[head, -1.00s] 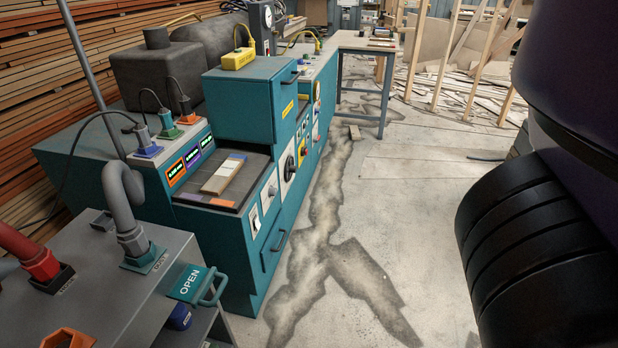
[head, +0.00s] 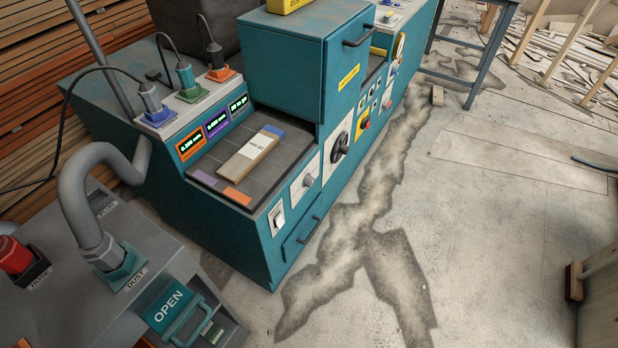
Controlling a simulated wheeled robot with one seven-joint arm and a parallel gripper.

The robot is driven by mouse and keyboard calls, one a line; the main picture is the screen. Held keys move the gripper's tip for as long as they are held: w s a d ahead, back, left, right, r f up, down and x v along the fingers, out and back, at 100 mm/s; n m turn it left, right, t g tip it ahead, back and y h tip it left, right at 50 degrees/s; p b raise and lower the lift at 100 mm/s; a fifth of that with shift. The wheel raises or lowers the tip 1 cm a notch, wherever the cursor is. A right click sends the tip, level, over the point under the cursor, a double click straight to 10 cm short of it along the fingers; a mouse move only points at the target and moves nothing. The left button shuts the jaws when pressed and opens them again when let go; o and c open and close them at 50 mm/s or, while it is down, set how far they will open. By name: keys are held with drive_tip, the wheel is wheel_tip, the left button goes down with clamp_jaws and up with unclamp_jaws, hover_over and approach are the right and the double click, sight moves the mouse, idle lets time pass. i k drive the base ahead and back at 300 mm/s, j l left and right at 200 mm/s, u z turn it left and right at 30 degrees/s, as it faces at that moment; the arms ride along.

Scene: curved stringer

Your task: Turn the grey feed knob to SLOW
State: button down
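A small grey knob (head: 308,181) sits on a white plate on the front of the teal machine (head: 250,245), in the middle of the head view. It appears to be the feed knob. Its markings and pointer are too small to read. My gripper is not in view, and nothing is touching the knob.
A black handwheel (head: 340,147) is right of the knob, and a white switch plate (head: 277,217) is left of it. A board (head: 250,155) lies on the machine's bed. A grey cabinet (head: 60,270) stands front left. Stained floor (head: 400,290) in front is open.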

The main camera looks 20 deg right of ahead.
sight(308, 180)
drive_tip(key=i+l+z, duration=0.15)
drive_tip(key=i+z, duration=0.3)
drive_tip(key=i+l+z, duration=0.1)
drive_tip(key=i+z, duration=0.35)
drive_tip(key=k, duration=0.1)
